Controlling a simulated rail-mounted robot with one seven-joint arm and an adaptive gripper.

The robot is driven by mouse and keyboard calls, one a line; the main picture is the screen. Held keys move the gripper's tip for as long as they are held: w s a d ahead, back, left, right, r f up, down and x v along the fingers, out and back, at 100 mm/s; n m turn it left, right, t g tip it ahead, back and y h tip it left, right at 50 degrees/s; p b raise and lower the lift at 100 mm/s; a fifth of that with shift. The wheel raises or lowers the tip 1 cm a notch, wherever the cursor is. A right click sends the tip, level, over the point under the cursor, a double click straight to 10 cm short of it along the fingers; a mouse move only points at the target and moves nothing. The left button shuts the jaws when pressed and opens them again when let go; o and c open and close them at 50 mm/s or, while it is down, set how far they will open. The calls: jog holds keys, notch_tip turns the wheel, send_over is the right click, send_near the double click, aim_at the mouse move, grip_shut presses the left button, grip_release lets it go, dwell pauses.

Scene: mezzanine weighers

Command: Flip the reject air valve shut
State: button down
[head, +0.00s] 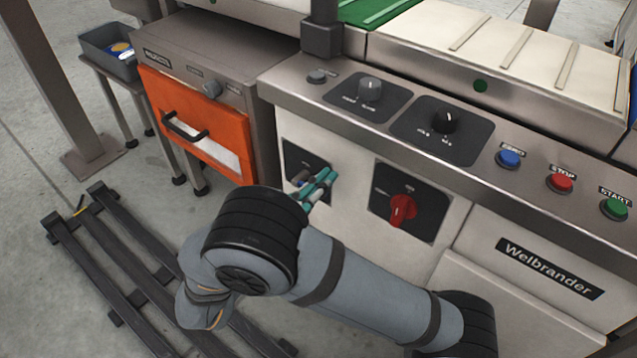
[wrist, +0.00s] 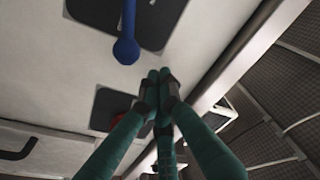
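The air valve's blue lever (wrist: 127,45) shows in the wrist view. It runs from the top edge down to a rounded end, over a dark plate (wrist: 85,10) on the pale machine front. In the head view the black valve plate (head: 306,163) is on the left of the machine front, and my gripper partly hides the valve. My gripper (head: 328,173) has teal fingers in front of that plate. In the wrist view the fingertips (wrist: 159,76) are together, with nothing visible between them. They are below and right of the lever's end, apart from it in the picture.
A red rotary switch (head: 403,208) is on the plate to the right. Above are knobs and blue, red and green buttons (head: 561,182). An orange-fronted cabinet (head: 205,130) stands left. Dark floor rails (head: 130,290) lie at lower left.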

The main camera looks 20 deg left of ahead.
jog(key=shift+s+d+r+p, duration=0.15)
jog(key=shift+r+p, duration=0.35)
jog(key=shift+r, duration=0.6)
jog(key=p+v, duration=0.2)
jog(key=v, duration=0.7)
jog(key=shift+s+f, duration=0.3)
jog(key=shift+f, duration=0.15)
jog(key=shift+w, duration=0.1)
